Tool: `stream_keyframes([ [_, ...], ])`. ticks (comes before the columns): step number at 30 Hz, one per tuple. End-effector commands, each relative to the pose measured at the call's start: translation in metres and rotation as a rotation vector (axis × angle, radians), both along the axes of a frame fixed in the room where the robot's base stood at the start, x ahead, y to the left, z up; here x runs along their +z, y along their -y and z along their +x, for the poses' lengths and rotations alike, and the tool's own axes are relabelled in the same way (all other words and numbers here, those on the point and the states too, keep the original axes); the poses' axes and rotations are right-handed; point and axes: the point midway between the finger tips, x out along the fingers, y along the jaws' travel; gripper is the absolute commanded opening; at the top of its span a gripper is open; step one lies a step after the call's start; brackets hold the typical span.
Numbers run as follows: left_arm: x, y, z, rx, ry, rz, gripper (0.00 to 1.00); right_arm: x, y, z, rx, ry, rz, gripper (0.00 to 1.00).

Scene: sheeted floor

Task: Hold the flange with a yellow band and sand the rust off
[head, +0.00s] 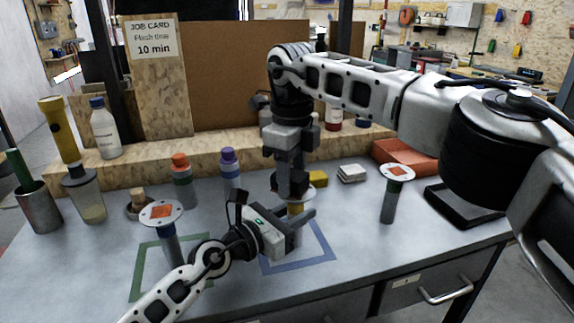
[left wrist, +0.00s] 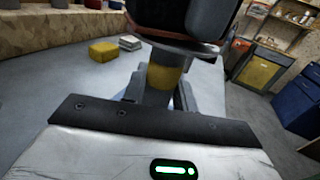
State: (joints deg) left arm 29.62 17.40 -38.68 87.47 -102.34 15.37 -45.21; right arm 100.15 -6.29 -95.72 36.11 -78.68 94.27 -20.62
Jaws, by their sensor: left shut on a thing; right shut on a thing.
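The flange with a yellow band (head: 296,209) stands upright above the blue square outline. Its yellow band also shows in the left wrist view (left wrist: 165,77). My left gripper (head: 300,228) is shut around its stem. My right gripper (head: 291,188) comes down from above and is shut on a dark pad with a reddish-brown edge (left wrist: 207,48), directly over the flange's disc. The pad seems to touch the disc. Most of the disc face is hidden, so I cannot see its rust. Two other flanges with orange patches stand at the left (head: 161,213) and right (head: 397,173).
A blue square outline (head: 325,258) and a green one (head: 137,275) mark the bench. A yellow block (head: 318,178) and a white stack (head: 352,173) lie behind the grippers. Bottles and a metal cup (head: 40,208) stand at the left. An orange tray (head: 405,155) is at the back right.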

Motion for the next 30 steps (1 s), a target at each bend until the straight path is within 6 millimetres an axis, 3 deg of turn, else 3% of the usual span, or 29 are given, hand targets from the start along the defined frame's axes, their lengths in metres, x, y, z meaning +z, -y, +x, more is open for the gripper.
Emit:
stream_keyframes([
  [10, 0.000, 0.000, 0.000, 0.000, 0.000, 0.000, 0.00, -0.005, 0.032, 0.010, -0.001, -0.001, -0.002, 0.19],
  [23, 0.000, 0.000, 0.000, 0.000, 0.000, 0.000, 0.00, -0.005, -0.008, -0.003, 0.003, -0.002, -0.001, 0.19],
  [30, 0.000, 0.000, 0.000, 0.000, 0.000, 0.000, 0.00, 0.023, -0.009, -0.003, 0.000, 0.000, 0.000, 0.19],
])
